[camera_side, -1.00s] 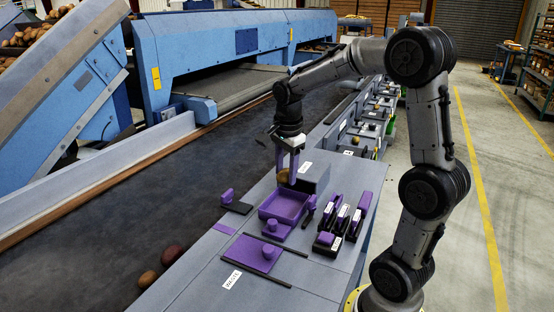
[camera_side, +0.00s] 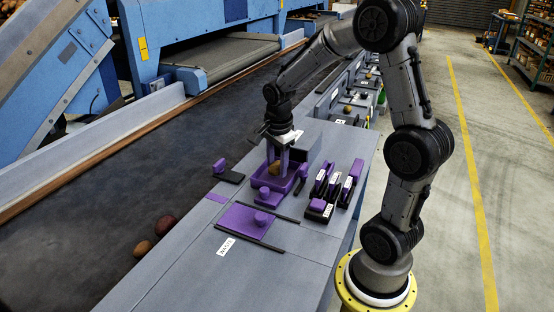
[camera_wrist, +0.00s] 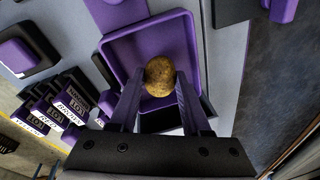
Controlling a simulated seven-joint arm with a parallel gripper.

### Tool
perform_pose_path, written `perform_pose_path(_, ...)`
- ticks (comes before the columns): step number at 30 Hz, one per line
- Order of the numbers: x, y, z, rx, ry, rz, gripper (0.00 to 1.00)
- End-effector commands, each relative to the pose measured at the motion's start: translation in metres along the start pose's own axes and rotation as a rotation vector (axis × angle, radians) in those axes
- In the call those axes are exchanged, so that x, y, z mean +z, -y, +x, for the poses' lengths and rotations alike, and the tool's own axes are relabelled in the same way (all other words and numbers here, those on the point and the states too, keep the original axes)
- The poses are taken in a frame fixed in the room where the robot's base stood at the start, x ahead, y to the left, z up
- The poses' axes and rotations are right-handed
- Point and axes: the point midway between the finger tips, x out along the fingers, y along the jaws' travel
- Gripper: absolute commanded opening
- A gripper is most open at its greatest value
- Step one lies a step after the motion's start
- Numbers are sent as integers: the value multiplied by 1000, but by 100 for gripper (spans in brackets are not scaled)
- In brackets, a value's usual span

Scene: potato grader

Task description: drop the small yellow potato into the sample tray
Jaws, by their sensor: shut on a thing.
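The small yellow potato (camera_wrist: 159,76) is held between the purple fingers of my gripper (camera_wrist: 158,88). In the side view my gripper (camera_side: 276,165) points down over the sample tray, with the potato (camera_side: 275,169) at its fingertips. The purple sample tray (camera_side: 268,183) has a raised rim, and its rim also shows in the wrist view (camera_wrist: 112,60). The potato appears inside the tray's outline, low down; I cannot tell whether it touches the tray floor. The fingers hide part of the tray.
Several labelled purple-and-black blocks (camera_side: 320,208) stand right of the tray. A reddish potato (camera_side: 165,225) and a brown one (camera_side: 143,249) lie on the dark belt (camera_side: 90,215).

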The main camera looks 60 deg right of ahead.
Motion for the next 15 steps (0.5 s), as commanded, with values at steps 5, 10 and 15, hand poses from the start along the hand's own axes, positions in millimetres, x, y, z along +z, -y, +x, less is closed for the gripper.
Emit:
perform_pose_path(5, 0, 0, 0, 0, 0, 0, 0)
perform_pose_path(10, 0, 0, 0, -1, 0, 0, 0)
perform_pose_path(15, 0, 0, 0, -1, 0, 0, 64)
